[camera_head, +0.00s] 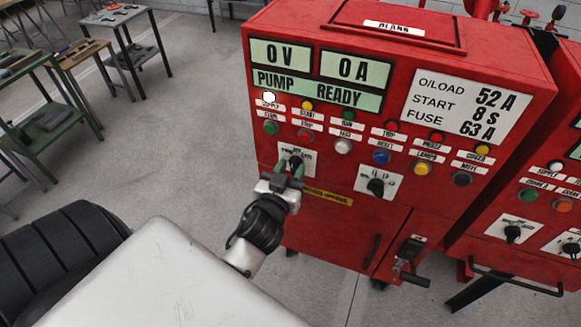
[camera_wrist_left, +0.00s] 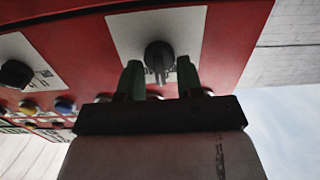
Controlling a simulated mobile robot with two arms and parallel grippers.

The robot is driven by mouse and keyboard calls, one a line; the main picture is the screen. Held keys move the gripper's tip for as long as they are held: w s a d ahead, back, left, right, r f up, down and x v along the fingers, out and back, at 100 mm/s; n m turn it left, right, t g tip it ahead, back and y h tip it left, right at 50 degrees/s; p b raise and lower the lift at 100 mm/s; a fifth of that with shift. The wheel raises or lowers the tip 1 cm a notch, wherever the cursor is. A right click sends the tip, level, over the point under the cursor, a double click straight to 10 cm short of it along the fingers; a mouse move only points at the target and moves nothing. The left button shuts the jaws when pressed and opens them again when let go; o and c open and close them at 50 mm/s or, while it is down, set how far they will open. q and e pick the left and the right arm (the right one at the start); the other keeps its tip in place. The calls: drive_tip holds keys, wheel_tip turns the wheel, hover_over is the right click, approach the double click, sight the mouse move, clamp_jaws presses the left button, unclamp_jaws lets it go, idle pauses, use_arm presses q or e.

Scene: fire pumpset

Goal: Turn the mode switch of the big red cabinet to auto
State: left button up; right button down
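The big red cabinet (camera_head: 330,226) stands ahead of me, its front covered with displays, lamps, buttons and two black rotary switches. The left rotary switch (camera_head: 295,163) sits on a white plate and is partly hidden by my gripper in the head view. In the left wrist view this black knob (camera_wrist_left: 159,56) shows on its white plate. My left gripper (camera_head: 289,173) is at this knob, its two green fingers (camera_wrist_left: 159,80) apart, one on each side of the knob. I cannot tell whether they touch it. My right gripper is not in view.
A second rotary switch (camera_head: 376,187) is just right of my left gripper. A lever handle (camera_head: 410,262) sticks out below it. Another red cabinet (camera_head: 530,220) stands at the right. Tables (camera_head: 110,18) stand at the far left, with open floor between.

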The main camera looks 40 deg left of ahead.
use_arm(q)
drive_tip(key=shift+c, duration=0.4)
clamp_jaws()
drive_tip(key=shift+m, duration=1.8)
drive_tip(key=m, duration=0.3)
drive_tip(key=shift+d+m+p, duration=0.15)
drive_tip(key=shift+m+p, duration=0.15)
drive_tip(key=shift+m, duration=0.8)
drive_tip(key=shift+f, duration=0.1)
